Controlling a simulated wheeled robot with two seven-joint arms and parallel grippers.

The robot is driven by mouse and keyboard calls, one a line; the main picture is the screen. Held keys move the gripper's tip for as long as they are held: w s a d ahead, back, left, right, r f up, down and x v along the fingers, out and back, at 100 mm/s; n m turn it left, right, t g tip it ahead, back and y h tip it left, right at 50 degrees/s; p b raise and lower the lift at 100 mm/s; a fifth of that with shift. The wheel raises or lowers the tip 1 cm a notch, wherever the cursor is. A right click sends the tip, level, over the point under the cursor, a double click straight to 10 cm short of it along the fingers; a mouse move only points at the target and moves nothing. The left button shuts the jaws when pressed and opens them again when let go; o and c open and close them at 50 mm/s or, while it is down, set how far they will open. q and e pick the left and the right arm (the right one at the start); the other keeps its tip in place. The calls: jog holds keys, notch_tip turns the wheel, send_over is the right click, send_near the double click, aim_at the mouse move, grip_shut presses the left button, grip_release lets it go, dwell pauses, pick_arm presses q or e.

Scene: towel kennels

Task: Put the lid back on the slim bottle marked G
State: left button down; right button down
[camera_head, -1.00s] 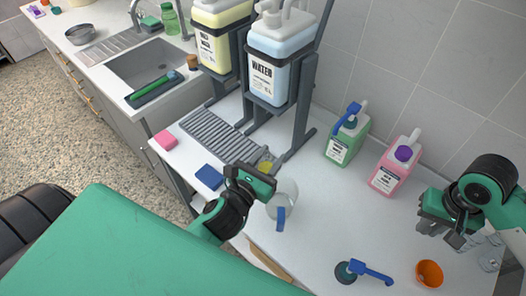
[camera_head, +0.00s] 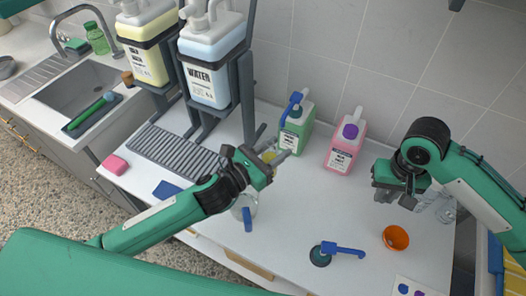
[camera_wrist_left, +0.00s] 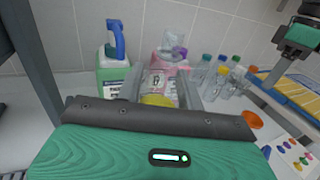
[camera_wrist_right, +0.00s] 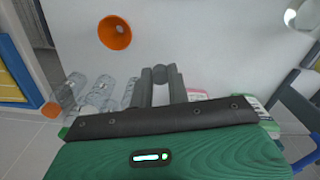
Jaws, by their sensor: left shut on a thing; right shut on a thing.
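My left gripper (camera_head: 276,154) is shut on a yellow thing (camera_wrist_left: 157,100); the yellow shows between its spread fingers in the left wrist view. My right gripper (camera_head: 394,198) hangs at the right above the table, shut on a small grey roundish thing (camera_wrist_right: 160,75), mostly hidden by its fingers. Several clear slim bottles (camera_head: 430,200) stand at the right rear; the left wrist view shows their coloured lids (camera_wrist_left: 222,58). No letter G is readable on any of them. A white card with coloured round spots or lids (camera_wrist_left: 290,158) lies at the right front.
A green jug (camera_head: 296,130) and a pink jug (camera_head: 345,148) stand by the wall. The water tank (camera_head: 210,75) is on a rack.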

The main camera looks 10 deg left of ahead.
dwell(0.3)
jog(key=w+a+r+n, duration=0.2)
jog(key=w+a+r, duration=0.1)
jog(key=a, duration=0.4)
jog(key=w+a+r+n, duration=0.2)
jog(key=a+r+n, duration=0.15)
jog(key=a, duration=0.35)
notch_tip(320, 180, up, 10)
jog(key=n, duration=0.5)
send_over(274, 146)
jog(key=shift+w+f+m, duration=0.1)
jog(key=shift+f+m, duration=0.05)
jog(key=shift+m, duration=0.1)
jog(key=shift+f, duration=0.15)
jog(key=shift+f, duration=1.85)
jog(key=shift+f, duration=0.9)
jog(key=shift+f, duration=0.55)
